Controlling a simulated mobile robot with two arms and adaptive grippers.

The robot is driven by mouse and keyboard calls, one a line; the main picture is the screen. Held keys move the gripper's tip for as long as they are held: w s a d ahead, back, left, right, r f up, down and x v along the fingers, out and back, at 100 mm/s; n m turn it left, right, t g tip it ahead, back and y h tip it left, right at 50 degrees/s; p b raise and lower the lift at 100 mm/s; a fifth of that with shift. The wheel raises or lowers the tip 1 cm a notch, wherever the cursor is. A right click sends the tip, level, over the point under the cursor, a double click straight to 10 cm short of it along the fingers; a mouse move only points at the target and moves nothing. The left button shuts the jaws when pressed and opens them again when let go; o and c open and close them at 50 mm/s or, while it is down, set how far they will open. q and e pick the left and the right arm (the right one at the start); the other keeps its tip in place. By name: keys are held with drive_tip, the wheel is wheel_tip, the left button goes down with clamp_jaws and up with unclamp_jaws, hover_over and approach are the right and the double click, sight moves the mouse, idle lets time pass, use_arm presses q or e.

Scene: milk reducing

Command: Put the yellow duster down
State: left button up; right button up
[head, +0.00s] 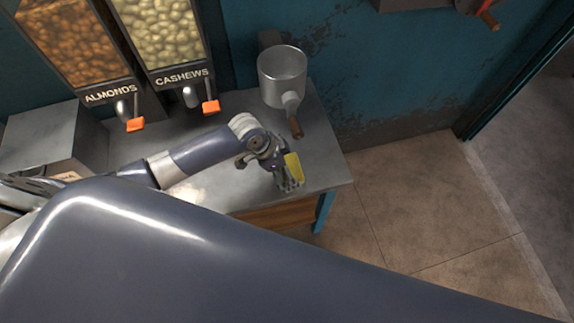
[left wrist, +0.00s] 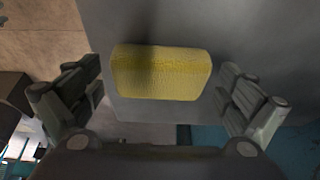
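The yellow duster (head: 294,167) is a small block at the right end of the grey metal counter (head: 325,160). My left gripper (head: 282,178) is right beside it, over the counter's front right corner. In the left wrist view, the duster (left wrist: 161,73) lies between the two fingers of my left gripper (left wrist: 160,85). A gap shows on each side, so the gripper is open and not pressing on it. The duster appears to rest on the grey surface, but its underside is hidden. My right gripper is not in view.
A metal pot with a wooden handle (head: 283,77) is just behind the duster. Dispensers of almonds (head: 68,45) and cashews (head: 162,35) stand at the back left. A grey metal box (head: 50,140) sits at the left. Tiled floor (head: 410,200) is open to the right.

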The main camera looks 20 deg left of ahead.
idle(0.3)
use_arm(q)
drive_tip(key=v, duration=1.2)
drive_tip(key=shift+r, duration=0.2)
